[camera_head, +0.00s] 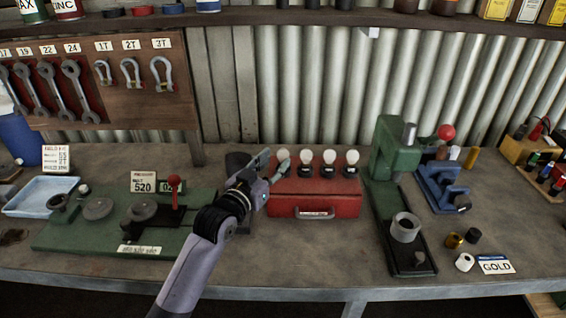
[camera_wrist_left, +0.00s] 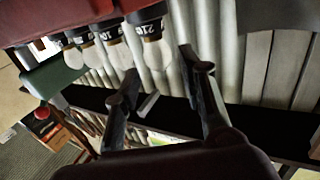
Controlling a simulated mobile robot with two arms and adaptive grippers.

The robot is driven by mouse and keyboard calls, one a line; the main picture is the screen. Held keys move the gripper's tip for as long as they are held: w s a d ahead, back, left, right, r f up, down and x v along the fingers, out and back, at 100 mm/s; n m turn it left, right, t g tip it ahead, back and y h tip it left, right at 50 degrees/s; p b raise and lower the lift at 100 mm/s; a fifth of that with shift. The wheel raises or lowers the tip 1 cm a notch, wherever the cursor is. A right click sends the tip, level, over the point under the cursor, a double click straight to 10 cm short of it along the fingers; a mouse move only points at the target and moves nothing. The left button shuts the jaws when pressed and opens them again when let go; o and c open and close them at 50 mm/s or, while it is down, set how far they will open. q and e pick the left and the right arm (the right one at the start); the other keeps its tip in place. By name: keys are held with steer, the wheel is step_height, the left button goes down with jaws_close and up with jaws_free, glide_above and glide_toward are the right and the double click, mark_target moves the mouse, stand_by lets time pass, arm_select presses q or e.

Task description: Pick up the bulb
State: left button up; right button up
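Several white bulbs with black, labelled sockets stand in a row on a red toolbox (camera_head: 315,200). The leftmost bulb (camera_head: 283,155) is partly hidden by my left gripper (camera_head: 274,164). The other bulbs (camera_head: 329,157) stand to its right. In the left wrist view the picture is upside down, and the nearest bulb (camera_wrist_left: 156,52) appears between the two spread fingertips of the left gripper (camera_wrist_left: 158,62). The fingers are open, and I see a gap on each side of the bulb. My right gripper is not in view.
A green press (camera_head: 390,150) stands right of the toolbox, with a blue vise (camera_head: 440,187) beyond it. A green base plate (camera_head: 75,232) with a red-knobbed lever lies to the left. A corrugated wall (camera_head: 330,90) rises behind, below a shelf. The front bench strip is clear.

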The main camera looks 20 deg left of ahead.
mark_target(280, 156)
arm_select(q)
steer(key=w, duration=0.2)
steer(key=w+d+p, duration=0.1)
steer(key=w, duration=0.2)
steer(key=shift+f, duration=0.1)
steer(key=shift+s, duration=0.1)
steer(key=shift+c, duration=0.3)
jaws_close()
